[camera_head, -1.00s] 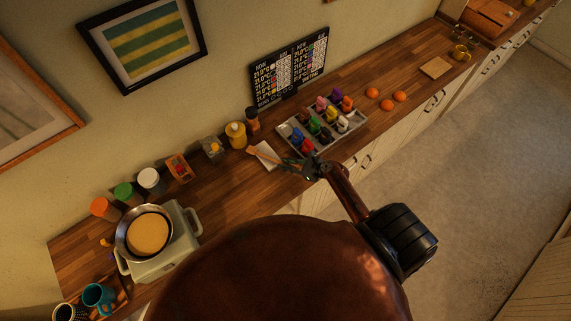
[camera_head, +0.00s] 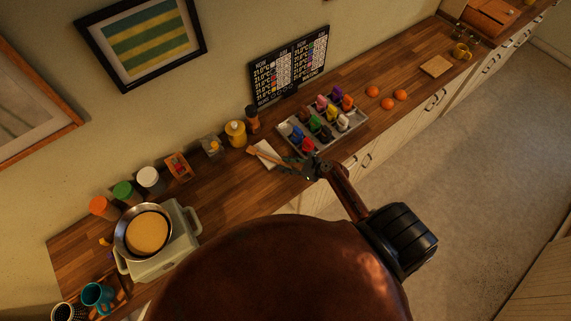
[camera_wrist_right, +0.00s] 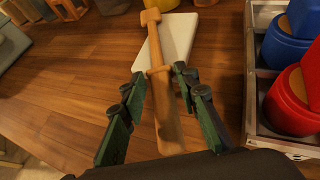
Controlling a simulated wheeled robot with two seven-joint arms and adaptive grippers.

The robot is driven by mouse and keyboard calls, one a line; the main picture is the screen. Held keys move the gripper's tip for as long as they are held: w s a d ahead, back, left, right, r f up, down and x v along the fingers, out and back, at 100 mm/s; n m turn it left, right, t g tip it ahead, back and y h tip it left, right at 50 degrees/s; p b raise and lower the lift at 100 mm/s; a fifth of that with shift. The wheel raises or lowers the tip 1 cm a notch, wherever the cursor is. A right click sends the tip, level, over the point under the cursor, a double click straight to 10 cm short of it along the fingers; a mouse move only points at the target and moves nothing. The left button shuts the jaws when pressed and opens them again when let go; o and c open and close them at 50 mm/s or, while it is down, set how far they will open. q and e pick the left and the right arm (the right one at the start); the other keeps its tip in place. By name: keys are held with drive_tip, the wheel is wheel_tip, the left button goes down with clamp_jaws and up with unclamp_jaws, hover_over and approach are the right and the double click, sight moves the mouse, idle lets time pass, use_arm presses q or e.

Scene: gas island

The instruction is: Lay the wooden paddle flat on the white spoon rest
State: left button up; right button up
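The wooden paddle (camera_wrist_right: 175,38) lies over the white spoon rest (camera_wrist_right: 208,48) in the right wrist view, its near end extending past the rest's near edge toward me. In the head view the paddle (camera_head: 256,152) and spoon rest (camera_head: 266,147) are small, on the wooden counter. My right gripper (camera_wrist_right: 159,78) is open, with one green-and-black finger on each side of the paddle's near part and visible gaps between. It also shows in the head view (camera_head: 290,165). Whether the paddle lies fully flat is hard to tell. My left gripper is not in view.
A grey tray (camera_wrist_right: 252,110) of colourful pots stands close to the right of my right gripper. A yellow bottle (camera_head: 236,134) and a dark-topped shaker (camera_head: 252,120) stand behind the spoon rest. A pan (camera_head: 122,240) on a burner is at left. Bare counter lies left of the paddle.

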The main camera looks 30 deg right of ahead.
drive_tip(key=shift+o, duration=0.9)
drive_tip(key=shift+s+d, duration=0.1)
